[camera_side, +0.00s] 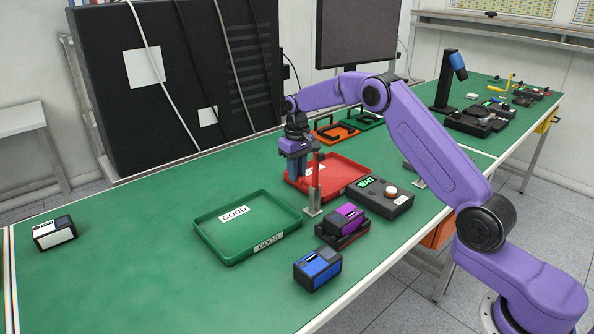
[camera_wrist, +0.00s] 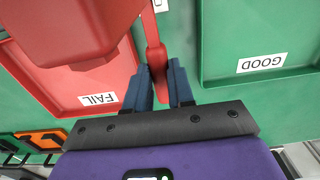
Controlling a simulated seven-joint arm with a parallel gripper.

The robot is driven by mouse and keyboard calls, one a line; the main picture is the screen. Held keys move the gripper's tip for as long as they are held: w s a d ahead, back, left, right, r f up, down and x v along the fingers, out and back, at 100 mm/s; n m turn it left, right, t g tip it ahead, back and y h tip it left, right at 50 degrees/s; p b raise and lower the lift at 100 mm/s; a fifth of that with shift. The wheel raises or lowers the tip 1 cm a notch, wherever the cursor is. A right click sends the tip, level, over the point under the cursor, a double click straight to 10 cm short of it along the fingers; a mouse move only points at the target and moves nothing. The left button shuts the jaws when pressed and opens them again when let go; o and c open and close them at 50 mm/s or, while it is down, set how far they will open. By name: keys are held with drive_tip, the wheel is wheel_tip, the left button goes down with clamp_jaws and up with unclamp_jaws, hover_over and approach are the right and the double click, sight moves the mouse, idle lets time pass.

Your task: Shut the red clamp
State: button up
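The red clamp's slim lever (camera_wrist: 154,35) runs down between the two blue fingers of my gripper (camera_wrist: 158,72) in the wrist view. The fingers are close together, one on each side, and appear shut on the lever. A large red block (camera_wrist: 70,30), apparently part of the clamp, fills the upper left of that view. In the side view my gripper (camera_side: 295,165) points down beside a thin upright post (camera_side: 315,185) with a grey foot. The clamp itself is hard to make out there, and the exact finger contact is hidden.
A red FAIL tray (camera_side: 345,168) lies behind the post, and a green GOOD tray (camera_side: 213,247) lies left of it.

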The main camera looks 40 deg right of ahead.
sight(318, 165)
drive_tip(key=shift+r, duration=0.2)
drive_tip(key=shift+c, duration=0.3)
drive_tip(key=shift+s+r+t, duration=0.35)
drive_tip(key=shift+r+t, duration=0.2)
drive_tip(key=shift+t, duration=0.45)
drive_tip(key=shift+s+r+t, duration=0.4)
drive_tip(key=shift+r+t, duration=0.2)
drive_tip(key=shift+t, duration=0.4)
drive_tip(key=s+t, duration=0.1)
drive_tip(key=s+r+t, duration=0.1)
drive_tip(key=t, duration=0.1)
drive_tip(key=shift+r+t, duration=0.25)
drive_tip(key=shift+t, duration=0.05)
drive_tip(key=s+t, duration=0.1)
drive_tip(key=t, duration=0.1)
drive_tip(key=s+r+t, duration=0.1)
drive_tip(key=s+t, duration=0.1)
drive_tip(key=shift+t, duration=0.4)
drive_tip(key=shift+s+t, duration=0.75)
drive_tip(key=shift+t, duration=0.35)
drive_tip(key=shift+s+t, duration=0.7)
drive_tip(key=shift+t, duration=0.4)
